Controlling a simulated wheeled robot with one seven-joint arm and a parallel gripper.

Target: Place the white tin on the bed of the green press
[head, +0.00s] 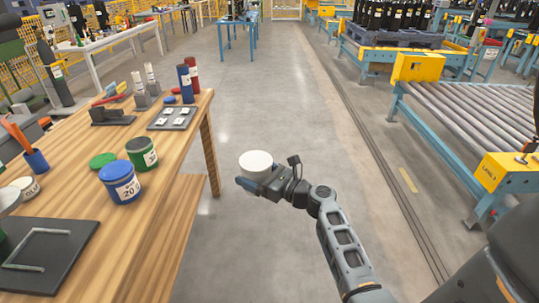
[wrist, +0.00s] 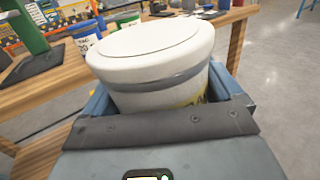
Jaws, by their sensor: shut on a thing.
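The white tin (head: 256,160) is held upright in my gripper (head: 258,183), above the floor just right of the wooden bench. In the wrist view the tin (wrist: 150,55) sits between the blue jaws, showing a pale lid and a grey band; the jaws hide its lower part. A green upright, seemingly the green press (wrist: 28,32), rises from a dark plate (wrist: 30,66) on the bench at the left of the wrist view. In the head view a dark plate (head: 60,272) with a pale angled strip lies at the near left. The press is mostly out of frame there.
A roller conveyor (head: 470,105) is at the right. The floor between is clear.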

